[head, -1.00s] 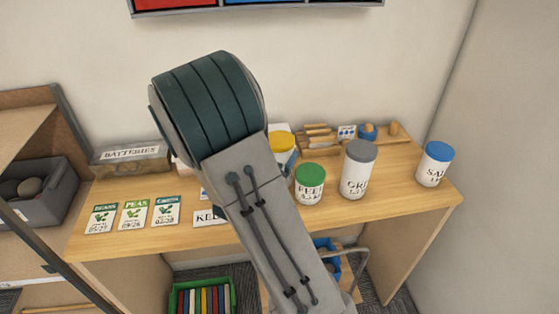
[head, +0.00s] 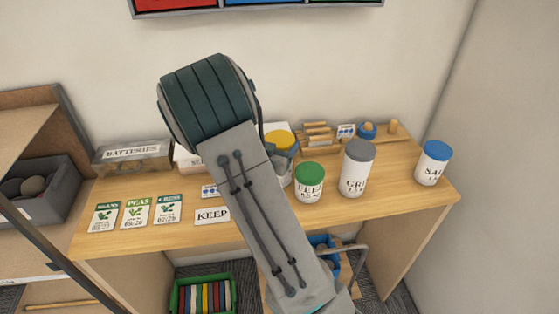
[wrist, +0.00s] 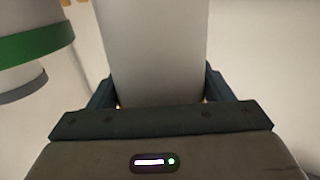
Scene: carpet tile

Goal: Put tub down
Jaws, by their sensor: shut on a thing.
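The tub with the yellow lid (head: 279,141) is at the middle of the desk in the head view, partly hidden by my arm. My gripper (wrist: 160,100) is shut on a plain white cylinder (wrist: 155,50) in the wrist view, which appears to be this tub. Its lid is out of that view. The tub looks upright; I cannot tell if its base touches the desk (head: 390,200). A green-lidded tub (head: 309,184) stands close to its right, and its green band (wrist: 35,45) shows in the wrist view.
A grey-lidded tub (head: 355,172) and a blue-lidded tub (head: 433,164) stand further right. A KEEP card (head: 212,216) and seed packets (head: 136,212) lie left. A batteries box (head: 133,157) and wooden items (head: 318,138) are behind. Desk between the grey-lidded and blue-lidded tubs is clear.

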